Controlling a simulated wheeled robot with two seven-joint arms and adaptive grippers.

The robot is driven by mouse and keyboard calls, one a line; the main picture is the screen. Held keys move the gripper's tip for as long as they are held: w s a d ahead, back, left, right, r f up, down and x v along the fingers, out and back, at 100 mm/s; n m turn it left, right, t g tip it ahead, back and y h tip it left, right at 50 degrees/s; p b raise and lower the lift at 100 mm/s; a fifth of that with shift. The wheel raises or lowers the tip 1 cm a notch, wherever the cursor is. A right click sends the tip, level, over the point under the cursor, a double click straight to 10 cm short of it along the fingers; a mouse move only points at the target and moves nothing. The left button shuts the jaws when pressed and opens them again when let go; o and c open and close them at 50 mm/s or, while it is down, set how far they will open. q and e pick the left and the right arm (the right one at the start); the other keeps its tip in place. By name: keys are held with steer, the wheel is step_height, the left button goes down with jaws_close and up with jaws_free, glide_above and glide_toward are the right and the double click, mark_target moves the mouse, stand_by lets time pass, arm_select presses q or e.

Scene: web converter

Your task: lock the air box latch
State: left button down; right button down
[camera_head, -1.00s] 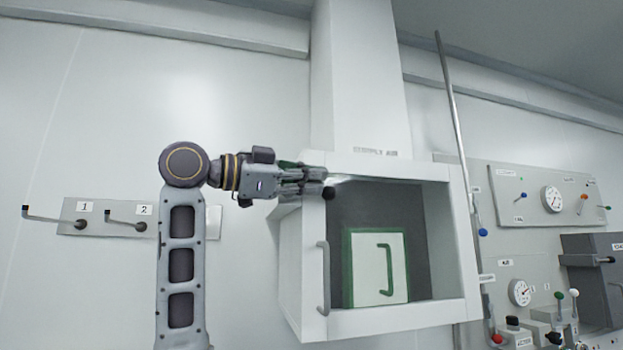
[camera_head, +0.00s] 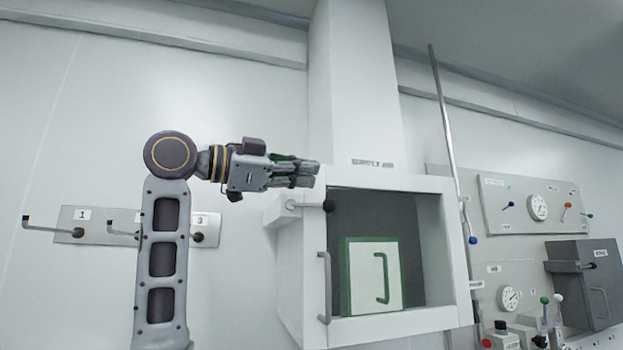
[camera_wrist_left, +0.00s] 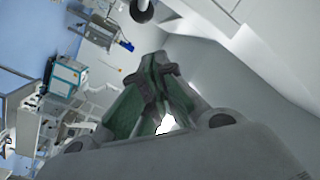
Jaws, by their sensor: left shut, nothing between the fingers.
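The air box (camera_head: 300,250) is a white open-fronted box under the "SUPPLY AIR" duct. Its latch (camera_head: 308,206) is a short grey lever near the upper left corner. It lies about level, with its black knob (camera_head: 329,206) to the right, over the front frame edge. A dark round knob (camera_wrist_left: 142,10) shows at the top of the left wrist view. My left gripper (camera_head: 315,172) is shut and empty, just above the latch and apart from it. Its closed fingertips (camera_wrist_left: 158,72) also show in the left wrist view. My right gripper is out of view.
A grey vertical handle (camera_head: 324,288) is on the box's front left edge. A green-framed filter panel (camera_head: 362,278) with a handle stands inside. A numbered lever plate (camera_head: 70,232) is at left. A gauge panel (camera_head: 517,207) and pipe (camera_head: 444,130) are at right.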

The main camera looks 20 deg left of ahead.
arm_select(q)
steer(key=b+v, duration=0.2)
steer(key=v, duration=0.5)
steer(key=shift+a+r, duration=0.15)
steer(key=shift+s, duration=0.1)
stand_by(0.5)
